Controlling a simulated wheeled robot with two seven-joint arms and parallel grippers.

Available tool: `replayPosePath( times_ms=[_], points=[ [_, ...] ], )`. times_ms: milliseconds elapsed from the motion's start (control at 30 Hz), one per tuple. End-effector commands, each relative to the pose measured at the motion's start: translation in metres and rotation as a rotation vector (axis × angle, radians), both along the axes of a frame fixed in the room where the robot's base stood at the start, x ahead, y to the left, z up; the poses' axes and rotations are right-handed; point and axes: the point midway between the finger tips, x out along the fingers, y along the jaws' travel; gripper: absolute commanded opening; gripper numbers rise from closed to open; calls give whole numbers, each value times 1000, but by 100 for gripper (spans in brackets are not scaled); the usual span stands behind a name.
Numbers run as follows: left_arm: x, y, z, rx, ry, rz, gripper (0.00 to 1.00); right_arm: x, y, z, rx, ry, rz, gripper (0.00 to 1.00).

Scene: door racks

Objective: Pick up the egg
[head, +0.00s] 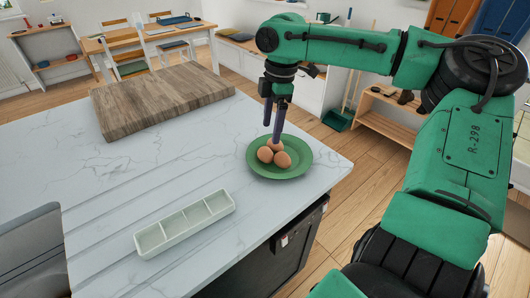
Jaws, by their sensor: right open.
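Three brown eggs (282,159) lie close together on a green plate (299,168) near the right edge of the marble counter. My right gripper (272,124) points down over the plate with its two dark fingers apart and nothing between them. One fingertip is close to the rearmost egg (275,144); I cannot tell whether it touches. A pale tray with several compartments (185,222) stands empty on the counter, to the left of and nearer than the plate. My left gripper is not in view.
A thick wooden board (160,97) lies at the back of the marble counter (110,200). The counter between board, plate and tray is clear. A sink edge (30,245) is at the left. The counter's right edge is close to the plate.

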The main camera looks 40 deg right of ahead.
Motion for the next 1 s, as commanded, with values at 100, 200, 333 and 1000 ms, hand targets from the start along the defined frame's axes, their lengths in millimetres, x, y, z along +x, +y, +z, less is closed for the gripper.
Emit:
replayPosePath(
  times_ms=[100, 200, 333, 1000],
  points=[
    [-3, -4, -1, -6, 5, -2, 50, 1, 3, -27, 0, 1, 0, 79],
    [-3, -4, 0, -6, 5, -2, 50, 2, 4, -39, 1, 0, -2, 79],
    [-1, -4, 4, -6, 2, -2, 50, 3, 5, -59, 1, 2, -3, 79],
    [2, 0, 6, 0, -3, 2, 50, 6, 7, -90, 0, -4, -4, 46]
  ],
)
